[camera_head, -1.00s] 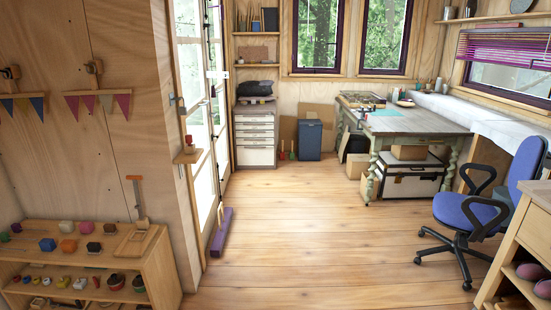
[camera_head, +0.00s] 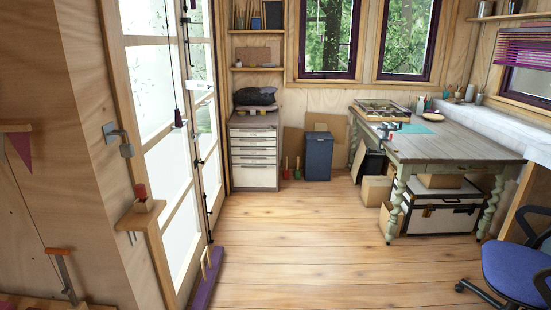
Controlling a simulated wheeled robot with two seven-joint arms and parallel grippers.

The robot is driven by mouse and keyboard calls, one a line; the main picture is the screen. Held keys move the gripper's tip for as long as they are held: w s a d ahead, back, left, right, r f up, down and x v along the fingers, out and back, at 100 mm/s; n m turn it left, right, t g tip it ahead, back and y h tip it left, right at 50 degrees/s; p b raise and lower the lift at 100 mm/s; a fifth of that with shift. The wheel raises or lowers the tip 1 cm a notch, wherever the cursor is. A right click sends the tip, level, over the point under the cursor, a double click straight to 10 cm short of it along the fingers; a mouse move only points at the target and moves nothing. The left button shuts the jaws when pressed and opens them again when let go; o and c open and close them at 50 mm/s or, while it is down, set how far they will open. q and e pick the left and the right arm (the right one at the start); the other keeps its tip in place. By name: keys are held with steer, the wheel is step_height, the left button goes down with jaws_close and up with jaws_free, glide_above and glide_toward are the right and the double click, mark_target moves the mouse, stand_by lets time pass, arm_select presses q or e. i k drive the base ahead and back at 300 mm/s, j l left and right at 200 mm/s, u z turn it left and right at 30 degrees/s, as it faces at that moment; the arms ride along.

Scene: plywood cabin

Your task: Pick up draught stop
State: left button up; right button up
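The draught stop (camera_head: 208,282) looks like a long purple bar lying on the wooden floor along the foot of the glazed door. It is at the bottom of the head view, left of the middle. Neither of my grippers shows in this view.
The glazed door (camera_head: 170,150) stands on the left, with a small wooden ledge (camera_head: 142,215) jutting from its frame. Open floor (camera_head: 300,240) lies right of the draught stop. A blue office chair (camera_head: 518,272) and a green-legged table (camera_head: 440,150) are on the right. Drawers (camera_head: 254,155) stand behind.

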mark_target(201, 298)
steer(key=i+u, duration=0.1)
steer(key=i, duration=0.8)
steer(key=i+l, duration=0.2)
steer(key=i, duration=0.7)
steer(key=i+j+u, duration=0.05)
